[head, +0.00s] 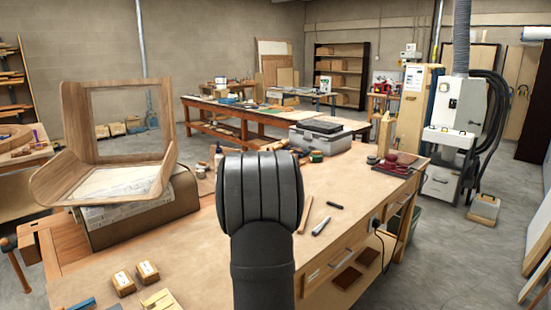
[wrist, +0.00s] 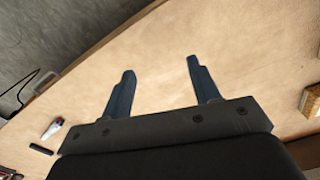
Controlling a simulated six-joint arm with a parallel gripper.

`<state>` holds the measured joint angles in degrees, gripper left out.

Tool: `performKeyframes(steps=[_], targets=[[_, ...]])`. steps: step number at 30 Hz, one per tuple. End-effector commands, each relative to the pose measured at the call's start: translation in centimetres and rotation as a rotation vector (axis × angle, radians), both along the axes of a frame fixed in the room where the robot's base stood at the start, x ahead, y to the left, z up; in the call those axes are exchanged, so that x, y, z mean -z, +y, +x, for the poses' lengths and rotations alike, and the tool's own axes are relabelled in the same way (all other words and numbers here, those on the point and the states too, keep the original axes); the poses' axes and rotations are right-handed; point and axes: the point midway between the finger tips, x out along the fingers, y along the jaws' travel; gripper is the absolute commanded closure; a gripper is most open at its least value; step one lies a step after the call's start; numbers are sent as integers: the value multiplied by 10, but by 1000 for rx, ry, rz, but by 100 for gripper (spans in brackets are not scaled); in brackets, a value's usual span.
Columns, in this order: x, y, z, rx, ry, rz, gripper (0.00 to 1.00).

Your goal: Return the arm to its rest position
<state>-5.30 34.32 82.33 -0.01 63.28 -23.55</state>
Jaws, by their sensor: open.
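My arm (head: 262,215) rises at the front middle of the head view, over the workbench (head: 200,270). The gripper itself is hidden behind it there. In the wrist view my gripper (wrist: 158,80) shows two dark fingers, spread apart with nothing between them. Bare bench top (wrist: 150,55) lies beyond the fingertips. The bench's edge and the grey floor show at the upper left of the wrist view.
A bent-wood chair shell (head: 75,150) stands on a form at the left. Two small blocks (head: 123,283) lie front left. A marker (head: 321,226) and a dark stick (head: 335,206) lie right of my arm. A grey case (head: 320,138) and red-topped items (head: 395,163) stand farther back.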

Motion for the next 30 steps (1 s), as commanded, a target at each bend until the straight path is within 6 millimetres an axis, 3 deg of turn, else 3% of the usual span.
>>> performKeyframes(steps=[6, 12, 26, 30], targets=[[-4, 44, -12, -171, -1, 0, 44], [-6, 70, -21, -282, 0, 0, 44], [-6, 81, -25, -333, 0, 0, 44], [-6, 81, -25, -332, 0, 0, 19]])
